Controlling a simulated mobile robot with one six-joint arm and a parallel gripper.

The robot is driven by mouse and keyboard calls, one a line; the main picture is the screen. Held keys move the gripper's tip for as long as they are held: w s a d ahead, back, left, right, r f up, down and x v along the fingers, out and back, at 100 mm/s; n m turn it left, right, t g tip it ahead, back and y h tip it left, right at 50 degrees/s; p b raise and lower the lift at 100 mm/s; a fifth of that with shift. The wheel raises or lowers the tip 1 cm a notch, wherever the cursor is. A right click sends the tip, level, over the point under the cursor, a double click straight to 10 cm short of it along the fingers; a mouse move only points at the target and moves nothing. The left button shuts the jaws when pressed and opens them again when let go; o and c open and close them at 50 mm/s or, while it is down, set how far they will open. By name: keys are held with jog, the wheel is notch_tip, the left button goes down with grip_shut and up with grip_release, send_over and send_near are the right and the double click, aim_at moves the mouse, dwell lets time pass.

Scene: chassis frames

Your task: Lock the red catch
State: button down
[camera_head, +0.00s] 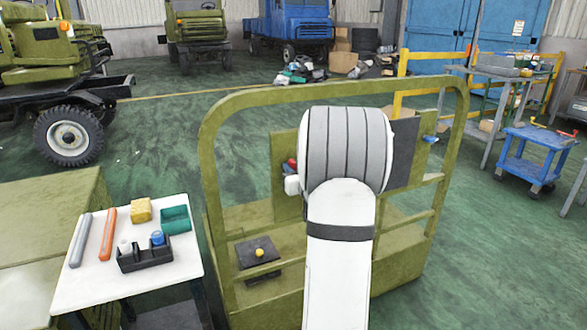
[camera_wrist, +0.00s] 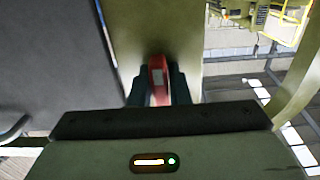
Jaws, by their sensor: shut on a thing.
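The red catch (camera_wrist: 158,72) shows in the wrist view, with a pale grey patch on its face, against an olive panel. The two dark fingers of my gripper (camera_wrist: 158,90) stand on either side of it, shut on it. In the head view my white arm covers the middle of the olive frame and hides the gripper's fingertips. A small red and blue part (camera_head: 291,164) shows left of my arm there; I cannot tell whether it is the catch.
A dark grey panel (camera_head: 404,152) shows right of my arm. The olive tube frame (camera_head: 212,190) surrounds the work area. A white table (camera_head: 95,285) with tools and bins stands at left. A blue cart (camera_head: 535,150) stands at right.

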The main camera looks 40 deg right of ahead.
jog(key=c, duration=1.4)
grip_release()
jog(key=shift+s, duration=0.1)
jog(key=v, duration=0.7)
jog(key=shift+s, duration=0.35)
